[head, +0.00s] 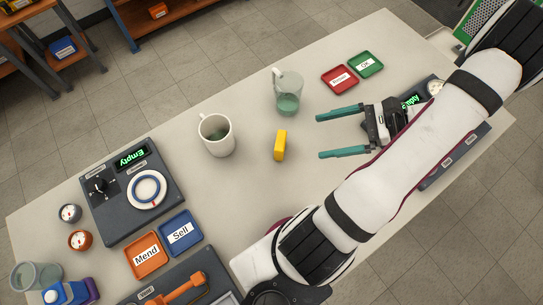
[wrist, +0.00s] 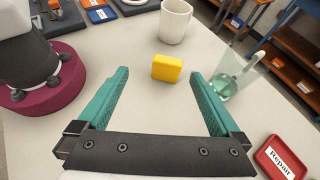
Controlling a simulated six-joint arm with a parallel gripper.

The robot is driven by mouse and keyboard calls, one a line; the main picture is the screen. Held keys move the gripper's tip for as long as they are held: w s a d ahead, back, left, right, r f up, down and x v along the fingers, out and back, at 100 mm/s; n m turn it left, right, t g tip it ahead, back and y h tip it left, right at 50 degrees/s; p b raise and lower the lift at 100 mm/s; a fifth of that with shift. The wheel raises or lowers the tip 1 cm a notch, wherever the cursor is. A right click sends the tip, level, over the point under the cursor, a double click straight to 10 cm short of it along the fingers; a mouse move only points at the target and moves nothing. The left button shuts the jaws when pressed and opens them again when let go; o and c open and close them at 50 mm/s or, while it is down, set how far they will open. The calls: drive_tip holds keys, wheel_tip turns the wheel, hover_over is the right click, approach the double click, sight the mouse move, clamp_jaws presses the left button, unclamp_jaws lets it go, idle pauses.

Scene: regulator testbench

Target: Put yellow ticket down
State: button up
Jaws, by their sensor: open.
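The yellow ticket (head: 280,145) is a small thick yellow block standing on the pale table (head: 330,200), right of the white mug (head: 216,134). In the wrist view the yellow ticket (wrist: 167,68) is ahead of my gripper, roughly centred between the fingers but beyond their tips. My gripper (head: 340,134) has two teal fingers and is open and empty, to the right of the ticket and apart from it. Both fingers also show in the wrist view (wrist: 160,75), spread wide.
A glass jug (head: 287,92) with greenish liquid stands behind the ticket. Red (head: 339,77) and green (head: 366,65) labelled trays lie at the back right. A dark device reading "Empty" (head: 130,190), an orange Mend tray (head: 146,255) and a blue Sell tray (head: 180,232) are at left.

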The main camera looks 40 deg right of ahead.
drive_tip(key=w+a+r+n+g+h, duration=0.1)
drive_tip(key=w+a+r+n+g, duration=0.3)
drive_tip(key=a+r+n+g, duration=0.5)
drive_tip(key=s+a+r+n+h, duration=0.1)
drive_tip(key=s+a+n+h, duration=0.2)
drive_tip(key=a+n, duration=0.2)
drive_tip(key=s+a+r+n+t+h, duration=0.1)
drive_tip(key=s+a+n+h, duration=0.3)
drive_tip(key=a, duration=0.5)
drive_tip(key=shift+s+r+n, duration=0.15)
drive_tip(key=shift+r+n, duration=0.15)
drive_tip(key=shift+n, duration=0.4)
